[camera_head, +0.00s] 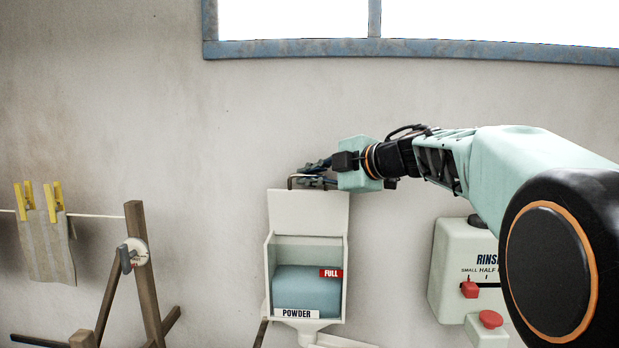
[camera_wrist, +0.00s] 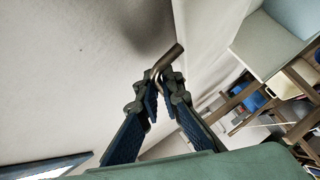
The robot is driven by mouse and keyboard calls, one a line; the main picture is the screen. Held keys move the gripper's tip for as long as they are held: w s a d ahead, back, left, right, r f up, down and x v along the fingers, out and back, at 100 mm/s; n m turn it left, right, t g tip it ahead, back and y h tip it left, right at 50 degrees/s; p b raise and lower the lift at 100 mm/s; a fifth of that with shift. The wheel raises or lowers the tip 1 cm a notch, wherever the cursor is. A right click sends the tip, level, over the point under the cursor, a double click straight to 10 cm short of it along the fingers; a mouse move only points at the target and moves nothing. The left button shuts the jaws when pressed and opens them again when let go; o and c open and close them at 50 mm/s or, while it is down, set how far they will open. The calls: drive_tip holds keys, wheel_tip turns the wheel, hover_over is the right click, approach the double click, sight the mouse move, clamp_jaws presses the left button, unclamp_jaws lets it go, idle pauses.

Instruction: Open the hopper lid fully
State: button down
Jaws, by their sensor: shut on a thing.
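The hopper (camera_head: 270,285) is a white box on the wall, labelled POWDER, with blue powder (camera_head: 305,290) inside and a red FULL tag. Its white lid (camera_head: 308,212) stands up above the open box, raised about upright. A metal bar handle (camera_head: 291,181) is at the lid's top edge. My gripper (camera_head: 312,177) is at that handle, reaching in from the right. In the wrist view my gripper (camera_wrist: 159,82) is closed around the bent handle bar (camera_wrist: 168,62). The fingers hide part of the handle in the head view.
A rinse box (camera_head: 455,265) with a red slider and red button is on the wall to the right. A wooden stand (camera_head: 140,260) with a dial and a line holding a pegged cloth (camera_head: 45,245) is at left. A blue-framed window (camera_head: 400,47) is above.

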drive_tip(key=shift+w+r, duration=0.2)
drive_tip(key=shift+w, duration=0.15)
drive_tip(key=shift+g, duration=0.3)
drive_tip(key=c, duration=2.1)
unclamp_jaws()
drive_tip(key=v, duration=1.2)
drive_tip(key=shift+s+a, duration=0.1)
drive_tip(key=shift+s, duration=0.05)
